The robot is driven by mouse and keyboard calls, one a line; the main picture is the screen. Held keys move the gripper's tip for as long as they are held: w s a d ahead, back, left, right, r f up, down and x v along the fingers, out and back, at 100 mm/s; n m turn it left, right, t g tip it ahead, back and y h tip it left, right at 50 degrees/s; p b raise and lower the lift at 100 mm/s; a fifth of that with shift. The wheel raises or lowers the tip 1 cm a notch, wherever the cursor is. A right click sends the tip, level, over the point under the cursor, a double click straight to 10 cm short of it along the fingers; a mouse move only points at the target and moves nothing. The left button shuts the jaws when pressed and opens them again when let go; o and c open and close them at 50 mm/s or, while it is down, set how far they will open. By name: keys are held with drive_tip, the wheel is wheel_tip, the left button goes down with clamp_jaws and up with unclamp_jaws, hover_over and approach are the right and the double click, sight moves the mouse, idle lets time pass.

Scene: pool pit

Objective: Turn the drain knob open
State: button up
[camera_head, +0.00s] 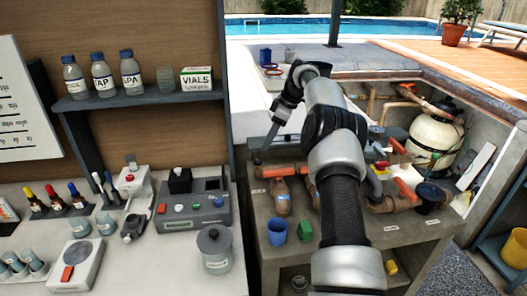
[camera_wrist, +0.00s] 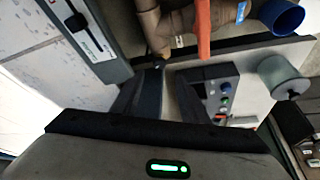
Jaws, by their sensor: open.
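Several orange handles sit on the brown pipes of the stone bench in the head view: one at the left (camera_head: 272,170), others at the right (camera_head: 397,145) and (camera_head: 405,188). None carries a label that I can read as the drain knob. My gripper (camera_head: 262,144) hangs over the back left of the bench, above the left handle. In the wrist view my gripper (camera_wrist: 168,72) is open, its dark fingers apart with nothing clearly between them. A small brass-coloured piece (camera_wrist: 160,57) on a brown pipe (camera_wrist: 153,25) lies just beyond the fingertips. An orange handle (camera_wrist: 203,28) is beside it.
A cream tank (camera_head: 436,138) stands at the right. The left counter holds a test device (camera_head: 192,208) and a lidded grey jar (camera_head: 215,250). A wooden partition rises left of my arm.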

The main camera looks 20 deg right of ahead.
drive_tip(key=p+v, duration=0.1)
drive_tip(key=v, duration=0.7)
drive_tip(key=shift+r, duration=0.1)
